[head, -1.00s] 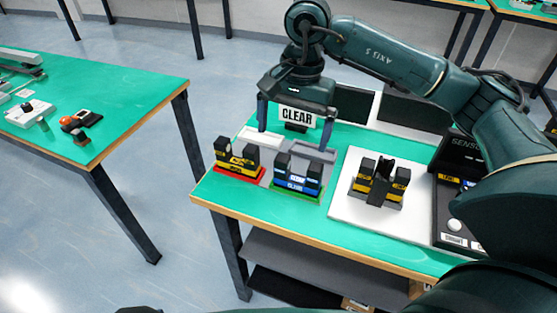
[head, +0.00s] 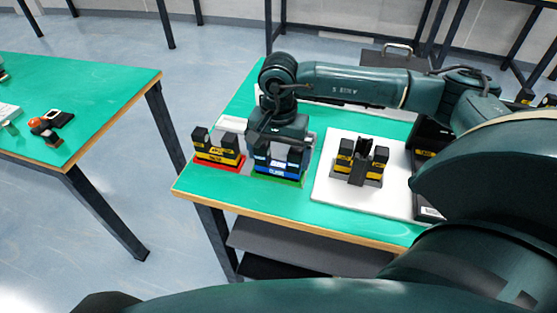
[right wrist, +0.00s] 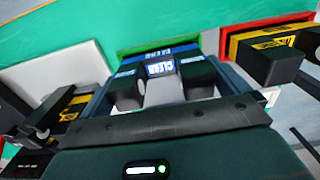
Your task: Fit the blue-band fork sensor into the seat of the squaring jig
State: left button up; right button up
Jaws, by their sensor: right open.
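The blue-band fork sensor (head: 277,170) stands upright on a green-edged pad near the front of the bench. In the right wrist view, its blue label (right wrist: 161,69) shows between my fingers. My right gripper (head: 281,160) is open and low over this sensor, a finger on either side; I cannot tell whether they touch it. A white plate (head: 330,192) to the right bears a grey fixture with black uprights, yellow bands and a dark centre piece (head: 358,171). It looks like the squaring jig; its seat is not clearly visible. My left gripper is not in view.
A yellow-band fork sensor (head: 218,152) on a red-edged pad stands close to the left of my right gripper. A dark box (head: 428,140) stands right of the white plate, partly behind my arm. Another green table (head: 90,100) with small parts lies left.

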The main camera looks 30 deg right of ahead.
jog(key=shift+f, duration=0.55)
jog(key=c, duration=0.8)
jog(key=shift+o, duration=0.2)
jog(key=shift+r, duration=0.1)
